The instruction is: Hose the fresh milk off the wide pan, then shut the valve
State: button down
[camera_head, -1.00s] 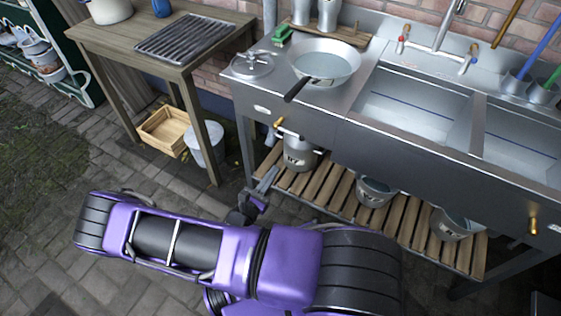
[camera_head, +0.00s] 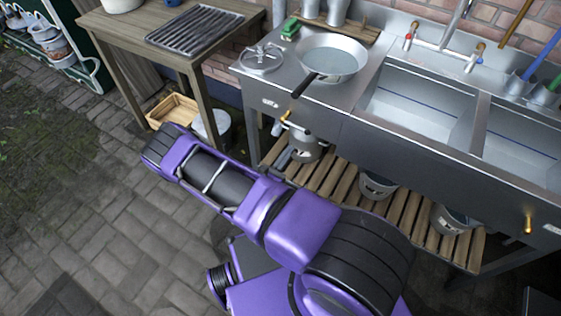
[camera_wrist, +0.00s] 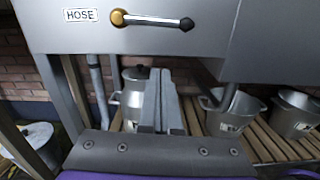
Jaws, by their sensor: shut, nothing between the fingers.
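The wide pan (camera_head: 335,53) sits on the steel counter left of the basins, its dark handle pointing to the front left. Its inside looks pale; I cannot tell milk from bare metal. The valve (camera_head: 286,117) is on the counter's front panel. In the wrist view the valve (camera_wrist: 150,19) has a brass hub, a lever lying level to the right with a dark tip, and a HOSE label (camera_wrist: 80,15) to its left. My gripper (camera_wrist: 163,80) is shut and empty, below the lever and apart from it. In the head view its fingertips are hard to make out.
A round steel fitting with a cross-shaped top (camera_head: 262,57) and a green block (camera_head: 290,27) stand near the pan. A slatted shelf (camera_head: 335,178) below holds a lidded can (camera_wrist: 133,95) and buckets (camera_head: 378,186). A wooden table (camera_head: 120,35) stands left. Another brass valve (camera_head: 529,224) is at right.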

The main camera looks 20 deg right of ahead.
jog(key=shift+w+d+r+p, duration=0.25)
jog(key=shift+d+r, duration=0.2)
jog(key=shift+r, duration=0.25)
jog(key=shift+w+d+r+p, duration=0.1)
jog(key=shift+w+d+r, duration=0.2)
jog(key=shift+d+r, duration=0.25)
jog(key=shift+w+d+r+p, duration=0.2)
jog(key=shift+w+d+r, duration=0.15)
jog(key=shift+r, duration=0.45)
jog(key=shift+d+r+n, duration=0.15)
jog(key=shift+r+n, duration=0.35)
jog(key=shift+r, duration=0.15)
notch_tip(320, 180, down, 5)
jog(key=b, duration=0.4)
jog(key=v, duration=1.1)
jog(key=shift+r+p, duration=0.35)
jog(key=shift+p, duration=0.05)
